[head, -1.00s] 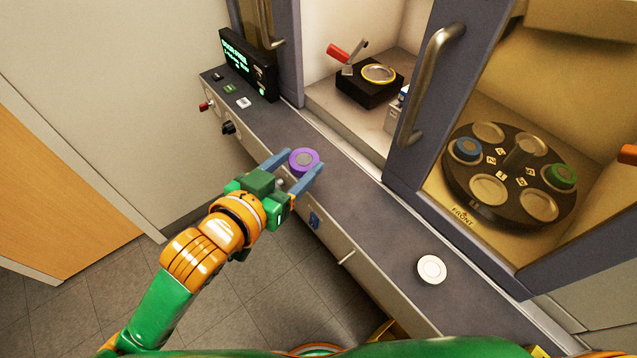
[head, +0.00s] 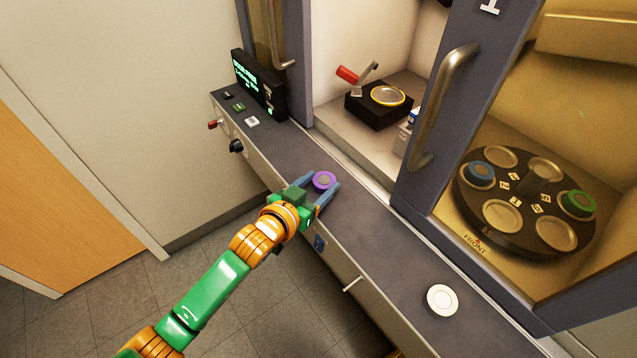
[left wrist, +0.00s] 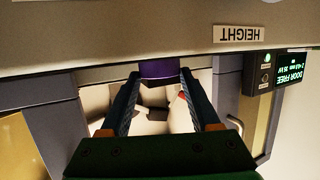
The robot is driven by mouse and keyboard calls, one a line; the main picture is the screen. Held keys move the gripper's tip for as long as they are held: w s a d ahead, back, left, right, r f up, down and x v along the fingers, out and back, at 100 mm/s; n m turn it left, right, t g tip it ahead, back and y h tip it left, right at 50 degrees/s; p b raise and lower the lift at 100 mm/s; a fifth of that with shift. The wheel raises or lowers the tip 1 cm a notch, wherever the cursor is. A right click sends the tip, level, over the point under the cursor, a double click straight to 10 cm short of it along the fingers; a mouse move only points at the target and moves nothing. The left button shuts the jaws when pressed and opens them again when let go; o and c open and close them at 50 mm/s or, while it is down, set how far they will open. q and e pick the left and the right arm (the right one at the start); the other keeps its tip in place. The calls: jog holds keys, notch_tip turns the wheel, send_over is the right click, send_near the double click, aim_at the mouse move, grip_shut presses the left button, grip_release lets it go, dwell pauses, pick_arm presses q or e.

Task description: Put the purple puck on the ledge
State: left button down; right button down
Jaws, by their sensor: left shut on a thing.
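The purple puck (head: 324,181) has a grey centre on its top face. It is between the blue fingers of my left gripper (head: 326,190), which is shut on it, over the grey ledge (head: 385,245) in front of the cabinet. In the left wrist view the purple puck (left wrist: 159,70) shows between the two fingertips of my left gripper (left wrist: 158,78). I cannot tell whether the puck touches the ledge. My right gripper is not in view.
A white disc (head: 442,300) lies on the ledge at the right. A black display box (head: 258,85) stands at its far left end. Behind are a black block with a red-handled lever (head: 378,105) and a black carousel (head: 520,222) with blue and green pucks.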

pick_arm(q)
jog(key=shift+c, duration=0.6)
grip_release()
jog(key=shift+s+r, duration=0.1)
jog(key=shift+r, duration=0.15)
jog(key=v, duration=1.2)
jog(key=s+a+f+n+g+y, duration=0.15)
jog(key=a+f, duration=0.25)
jog(key=f, duration=0.5)
jog(key=s+a+f+n+g+y, duration=0.1)
jog(key=a+f+g+y, duration=0.15)
jog(key=f, duration=0.65)
jog(key=s+a+f+n+g+y, duration=0.1)
jog(key=a+f+y, duration=0.1)
jog(key=a+f, duration=0.45)
jog(key=s+f+g, duration=0.2)
jog(key=s+f, duration=0.3)
jog(key=s, duration=0.4)
jog(key=s+f+g+y, duration=0.1)
jog(key=s+f+g, duration=0.1)
jog(key=s+f, duration=0.4)
jog(key=s+f+g, duration=0.2)
jog(key=s+f, duration=0.4)
jog(key=s, duration=0.5)
jog(key=shift+s+a+g+y+p, duration=0.2)
jog(key=shift+s+g+y+p, duration=0.1)
jog(key=shift+s+p, duration=0.1)
